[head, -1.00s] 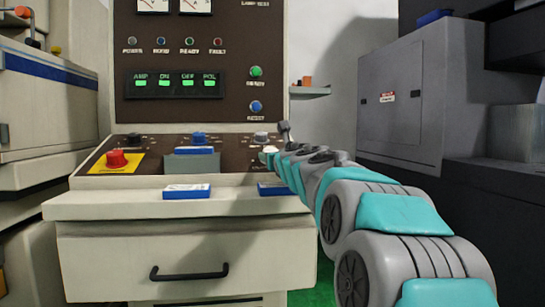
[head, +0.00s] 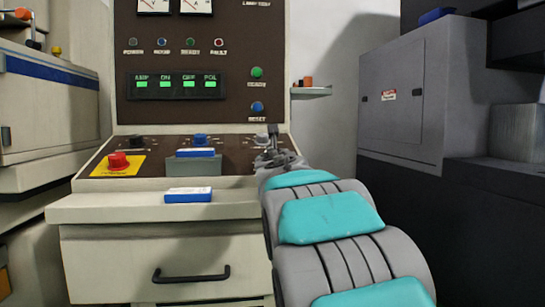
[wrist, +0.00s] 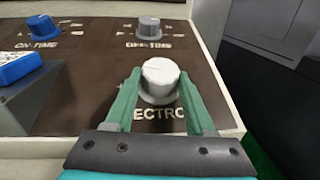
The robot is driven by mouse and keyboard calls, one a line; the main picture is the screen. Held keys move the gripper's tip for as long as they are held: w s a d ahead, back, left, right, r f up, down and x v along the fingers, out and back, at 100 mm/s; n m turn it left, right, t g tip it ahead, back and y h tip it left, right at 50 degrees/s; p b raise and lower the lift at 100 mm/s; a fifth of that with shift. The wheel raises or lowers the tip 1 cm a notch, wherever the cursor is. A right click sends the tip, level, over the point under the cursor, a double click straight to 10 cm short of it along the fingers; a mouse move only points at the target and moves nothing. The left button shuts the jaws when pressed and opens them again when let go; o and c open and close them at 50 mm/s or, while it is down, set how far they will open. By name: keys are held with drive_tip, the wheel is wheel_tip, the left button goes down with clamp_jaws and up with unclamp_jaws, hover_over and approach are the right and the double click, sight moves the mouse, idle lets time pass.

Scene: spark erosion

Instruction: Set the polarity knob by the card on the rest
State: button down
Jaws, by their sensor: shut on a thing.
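A white knob (wrist: 158,79) stands on the sloping brown panel in the wrist view, above lettering that reads in part "ELECTRO". My gripper (wrist: 160,88) has one finger on each side of it and is shut on it. The knob's pointer mark is faint, so I cannot tell its setting. In the head view my gripper (head: 268,155) is at the panel's right end and hides this knob. A blue and white card (head: 195,153) lies on the grey rest (head: 193,167). The card's edge also shows in the wrist view (wrist: 18,67); its writing is too small to read.
A blue knob (wrist: 42,26) marked ON TIME and a grey knob (wrist: 148,28) marked OFF TIME stand behind. A red button (head: 118,160) on yellow is at the panel's left. Another blue and white block (head: 188,195) lies on the front ledge (head: 120,207).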

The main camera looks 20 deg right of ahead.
drive_tip(key=shift+m+h+p, duration=0.3)
drive_tip(key=shift+h, duration=0.1)
drive_tip(key=shift+w+a, duration=0.1)
drive_tip(key=shift+a+m+g+h+p, duration=0.1)
drive_tip(key=shift+m+g+h+p, duration=0.85)
drive_tip(key=shift+m+h, duration=0.35)
drive_tip(key=shift+w+a+m+g+h+p, duration=0.2)
drive_tip(key=shift+m+g+h, duration=0.25)
drive_tip(key=shift+m, duration=0.15)
drive_tip(key=shift+w+a+m+g+h+p, duration=0.15)
drive_tip(key=shift+m+g+h, duration=0.25)
drive_tip(key=shift+m, duration=0.2)
drive_tip(key=shift+w+m+g+h, duration=0.1)
drive_tip(key=shift+m+g+h, duration=0.65)
drive_tip(key=shift+m+g, duration=0.6)
drive_tip(key=shift+m+g+h, duration=0.7)
drive_tip(key=shift+m+g, duration=0.65)
drive_tip(key=shift+r+m+g, duration=0.1)
drive_tip(key=shift+m+g, duration=0.4)
drive_tip(key=shift+g, duration=0.2)
drive_tip(key=shift+r+m+g+h, duration=0.1)
drive_tip(key=shift+m+g+h, duration=0.2)
drive_tip(key=shift+m+g, duration=0.15)
